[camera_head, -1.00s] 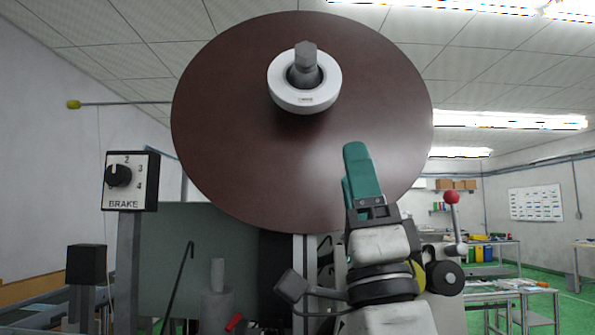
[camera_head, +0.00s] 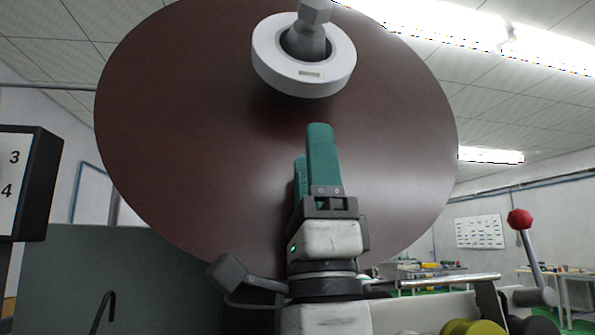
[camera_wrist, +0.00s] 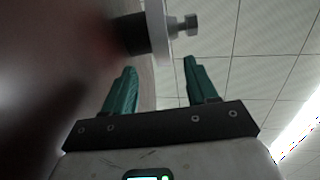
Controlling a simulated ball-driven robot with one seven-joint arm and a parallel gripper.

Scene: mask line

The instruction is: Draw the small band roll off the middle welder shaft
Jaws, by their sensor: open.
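A white ring-shaped roll (camera_head: 292,75), which looks like the small band roll, sits around a grey shaft (camera_head: 306,40) with a hex-shaped end. It is in front of a large dark red disc (camera_head: 190,130), high in the head view. The wrist view shows the white roll (camera_wrist: 156,30) edge-on, with the shaft end (camera_wrist: 184,26) sticking out to the right. My gripper (camera_head: 310,143) has green fingers, points up and is open and empty just below the roll in the picture. In the wrist view the fingers (camera_wrist: 160,65) stand apart, below the roll and not touching it.
A brake dial box (camera_head: 25,180) stands at the left edge. A lever with a red knob (camera_head: 520,219) and a metal bar (camera_head: 440,282) are at the lower right. A grey-green panel (camera_head: 130,285) fills the lower left. Work tables (camera_head: 570,285) stand far behind.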

